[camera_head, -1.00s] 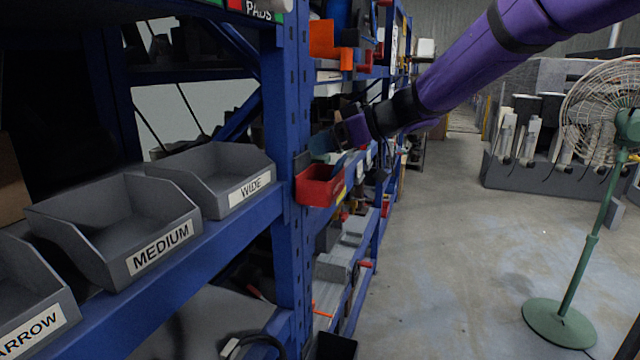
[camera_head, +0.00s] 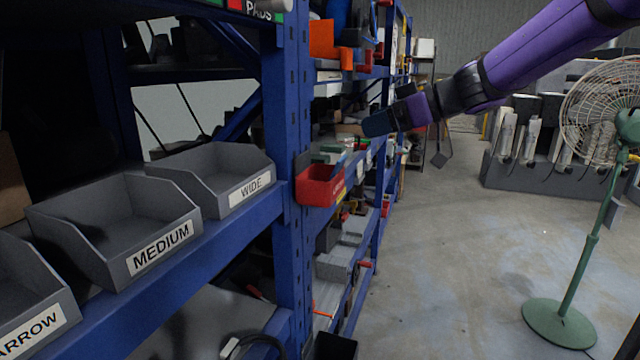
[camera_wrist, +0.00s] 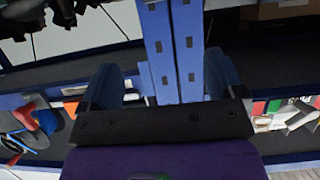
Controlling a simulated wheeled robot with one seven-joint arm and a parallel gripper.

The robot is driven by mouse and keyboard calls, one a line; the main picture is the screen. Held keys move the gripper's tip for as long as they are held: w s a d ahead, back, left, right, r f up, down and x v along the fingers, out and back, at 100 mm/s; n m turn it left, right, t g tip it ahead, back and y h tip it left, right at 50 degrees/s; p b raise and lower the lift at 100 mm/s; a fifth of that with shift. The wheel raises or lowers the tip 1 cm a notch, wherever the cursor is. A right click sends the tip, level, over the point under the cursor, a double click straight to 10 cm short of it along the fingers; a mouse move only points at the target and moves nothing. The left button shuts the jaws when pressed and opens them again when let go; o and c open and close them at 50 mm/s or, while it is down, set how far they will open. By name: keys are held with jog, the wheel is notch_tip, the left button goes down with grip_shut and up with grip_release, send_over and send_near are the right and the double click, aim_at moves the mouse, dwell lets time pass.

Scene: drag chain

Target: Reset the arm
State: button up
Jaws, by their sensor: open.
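My purple arm reaches in from the upper right in the head view. My gripper (camera_head: 408,141) is in the air to the right of the blue rack, clear of the red bin (camera_head: 320,187). The wrist view shows the gripper (camera_wrist: 163,82) with its two blue-grey fingers spread wide. Nothing shows between them except the blue rack post (camera_wrist: 176,45) beyond. The gripper is open and looks empty.
The blue rack (camera_head: 291,120) fills the left side. Grey bins marked MEDIUM (camera_head: 115,235) and WIDE (camera_head: 215,178) sit on its shelf. A green fan (camera_head: 590,220) stands at right. The floor (camera_head: 450,270) between is clear.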

jog(key=s+d+f+m+h, duration=0.3)
jog(key=s+d, duration=0.3)
jog(key=s, duration=0.4)
jog(key=s+d+f+m+h, duration=0.2)
jog(key=s+d+m+h, duration=0.3)
jog(key=s, duration=0.5)
jog(key=s+d+f+m+h, duration=0.3)
jog(key=s+d+m, duration=0.3)
jog(key=s, duration=0.5)
jog(key=shift+d+f+t+h, duration=0.3)
jog(key=shift+d+h, duration=0.5)
jog(key=shift+d, duration=0.55)
